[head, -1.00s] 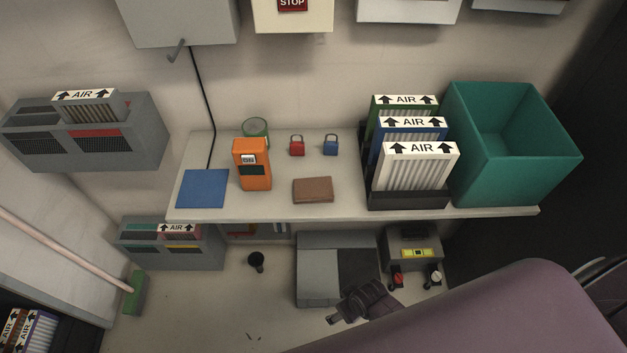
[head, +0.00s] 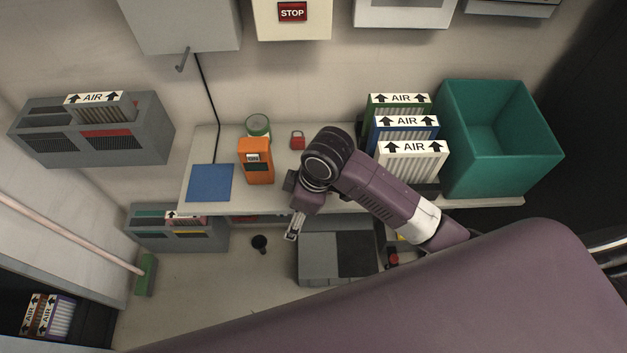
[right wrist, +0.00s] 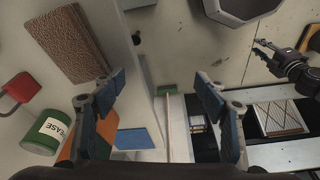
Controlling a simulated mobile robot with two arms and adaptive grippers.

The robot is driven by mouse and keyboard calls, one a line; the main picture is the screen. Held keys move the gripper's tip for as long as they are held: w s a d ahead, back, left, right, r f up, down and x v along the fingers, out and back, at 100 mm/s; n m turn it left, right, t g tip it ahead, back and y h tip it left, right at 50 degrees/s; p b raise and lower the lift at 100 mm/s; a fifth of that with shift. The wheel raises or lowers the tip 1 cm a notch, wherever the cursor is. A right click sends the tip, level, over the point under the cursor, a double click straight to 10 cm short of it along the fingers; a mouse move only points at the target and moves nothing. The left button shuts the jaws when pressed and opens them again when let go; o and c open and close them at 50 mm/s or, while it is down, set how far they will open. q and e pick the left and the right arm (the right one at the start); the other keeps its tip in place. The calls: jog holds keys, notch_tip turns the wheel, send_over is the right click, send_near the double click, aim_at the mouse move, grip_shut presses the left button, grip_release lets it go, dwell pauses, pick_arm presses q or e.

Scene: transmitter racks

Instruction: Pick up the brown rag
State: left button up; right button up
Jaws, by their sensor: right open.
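The brown rag (right wrist: 76,42) is a flat, textured rectangle on the shelf, at the upper left of the right wrist view. In the head view my right arm hides it. My right gripper (right wrist: 157,88) is open and empty, its blue-padded fingers wide apart. The rag lies beyond and left of the left finger, not between the fingers. In the head view the right gripper (head: 294,226) is at the shelf's front edge. A dark gripper (right wrist: 262,50), which seems to be my left one, shows small at the right of the wrist view; its opening is unclear.
AIR filters (head: 412,147) and a teal bin (head: 500,140) are at right. A grey box (head: 318,258) is below.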

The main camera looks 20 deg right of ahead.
jog(key=w+d+r+n, duration=0.1)
jog(key=w+d+r, duration=0.1)
jog(key=w, duration=0.1)
jog(key=w+d+r+n+h, duration=0.1)
jog(key=w+d, duration=0.1)
jog(key=d, duration=0.1)
jog(key=w+d+r+n+g+h, duration=0.1)
jog(key=w+d+r, duration=0.1)
jog(key=w, duration=0.1)
jog(key=shift+w+d+r, duration=0.15)
jog(key=shift+w+r, duration=0.15)
jog(key=shift+w+d+r+h, duration=0.1)
jog(key=shift+d+h, duration=0.15)
jog(key=shift+h, duration=0.05)
notch_tip(320, 180, down, 8)
jog(key=shift+r+p, duration=0.2)
jog(key=shift+p, duration=0.9)
pick_arm(q)
jog(key=shift+s+r, duration=0.25)
jog(key=shift+r, duration=0.35)
jog(key=shift+s+r, duration=0.2)
jog(key=shift+r, duration=0.35)
pick_arm(e)
jog(key=shift+c, duration=0.5)
jog(key=c, duration=1)
